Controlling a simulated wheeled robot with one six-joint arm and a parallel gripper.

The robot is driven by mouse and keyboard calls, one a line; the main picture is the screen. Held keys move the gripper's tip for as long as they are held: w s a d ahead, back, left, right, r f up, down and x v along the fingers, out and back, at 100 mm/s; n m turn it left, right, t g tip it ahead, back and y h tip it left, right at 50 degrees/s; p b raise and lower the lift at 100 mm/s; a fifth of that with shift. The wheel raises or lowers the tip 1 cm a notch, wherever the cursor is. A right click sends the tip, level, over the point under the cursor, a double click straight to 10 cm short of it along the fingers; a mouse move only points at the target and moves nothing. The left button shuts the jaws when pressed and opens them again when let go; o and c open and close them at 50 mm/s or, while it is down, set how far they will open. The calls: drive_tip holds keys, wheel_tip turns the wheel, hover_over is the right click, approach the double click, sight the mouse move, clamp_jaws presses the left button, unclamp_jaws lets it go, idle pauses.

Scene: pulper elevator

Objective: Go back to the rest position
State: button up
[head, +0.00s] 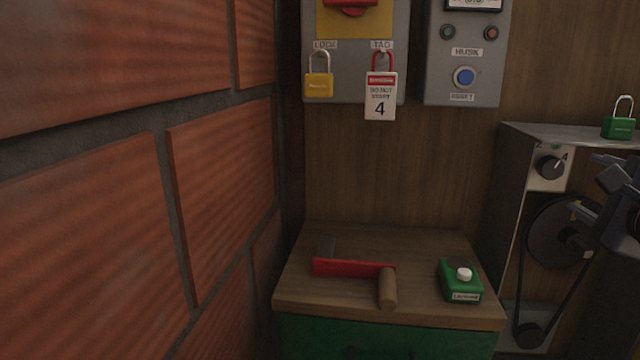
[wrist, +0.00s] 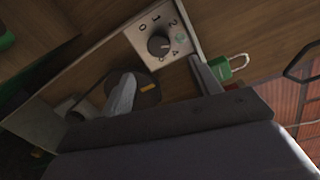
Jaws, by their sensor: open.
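My gripper (head: 612,170) is at the right edge of the head view, in front of the grey machine with the black knob (head: 550,167). In the wrist view its two fingers stand wide apart, with nothing between them. The knob (wrist: 158,44) with its numbered plate shows beyond the fingers, and so does the dark pulley wheel (wrist: 146,88). A green padlock (head: 619,127) stands on top of the machine, and it also shows near the right finger in the wrist view (wrist: 220,69).
A wooden-topped green cabinet (head: 345,236) carries a red tool with a wooden handle (head: 352,268) and a green button box (head: 461,280). A yellow padlock (head: 319,84) and a tag marked 4 (head: 380,96) hang on the wall box. A brick wall (head: 100,200) fills the left.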

sight(553, 168)
drive_tip(key=x, duration=1)
drive_tip(key=shift+w, duration=0.35)
drive_tip(key=shift+s+r+m+p, duration=0.15)
drive_tip(key=shift+s+m+p, duration=0.05)
drive_tip(key=shift+m+p, duration=0.85)
drive_tip(key=m+p, duration=0.5)
drive_tip(key=m, duration=0.1)
drive_tip(key=shift+d+y+p, duration=0.15)
drive_tip(key=shift+y+p, duration=0.25)
drive_tip(key=m+p, duration=0.4)
drive_tip(key=shift+m+t, duration=0.25)
drive_tip(key=shift+t, duration=0.05)
drive_tip(key=m+p, duration=0.4)
drive_tip(key=shift+s+f+m, duration=0.3)
drive_tip(key=shift+f+m, duration=0.05)
drive_tip(key=shift+m, duration=0.05)
drive_tip(key=shift+s+a, duration=0.15)
drive_tip(key=shift+s, duration=0.45)
drive_tip(key=shift+s+a, duration=0.15)
drive_tip(key=shift+s, duration=0.45)
